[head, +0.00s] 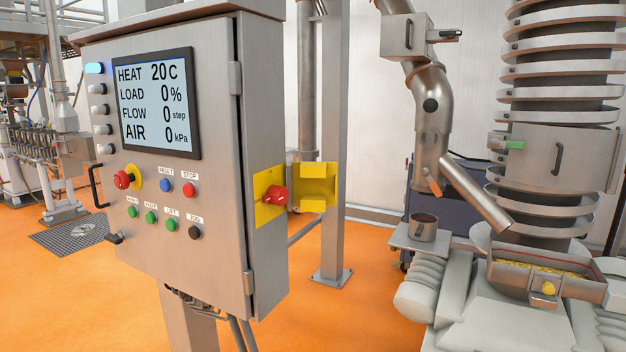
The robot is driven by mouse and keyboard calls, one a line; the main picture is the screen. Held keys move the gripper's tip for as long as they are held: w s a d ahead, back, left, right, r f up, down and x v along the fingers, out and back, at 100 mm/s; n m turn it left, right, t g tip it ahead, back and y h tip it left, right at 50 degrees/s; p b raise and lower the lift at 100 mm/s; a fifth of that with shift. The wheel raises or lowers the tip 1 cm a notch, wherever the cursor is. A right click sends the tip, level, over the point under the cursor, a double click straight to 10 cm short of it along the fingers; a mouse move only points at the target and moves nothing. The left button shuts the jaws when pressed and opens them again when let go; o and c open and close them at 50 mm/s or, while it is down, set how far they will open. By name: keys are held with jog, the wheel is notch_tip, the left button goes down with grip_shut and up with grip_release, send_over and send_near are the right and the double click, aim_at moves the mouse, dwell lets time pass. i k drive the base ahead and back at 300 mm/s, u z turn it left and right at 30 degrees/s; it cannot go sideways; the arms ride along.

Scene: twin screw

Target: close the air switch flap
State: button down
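A yellow plate (264,211) with a red rotary switch (275,196) sits on the right side face of the grey control cabinet (205,235). A yellow flap (317,187) with short top and bottom lips stands out to the right of the switch. It is swung open, so the red switch is uncovered. How the flap joins the plate is hard to make out. My gripper is not in view.
The cabinet's screen (156,103) reads HEAT 20 C, LOAD 0 %, FLOW 0 step, AIR 0 kPa. A grey post (333,240) stands behind the flap. A spiral machine (555,150) with a pipe and trough is at the right. Orange floor (365,300) shows between them.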

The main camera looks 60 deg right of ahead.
aim_at(312, 186)
jog(key=u, duration=1.6)
jog(key=k, duration=1.35)
jog(key=z, duration=1.65)
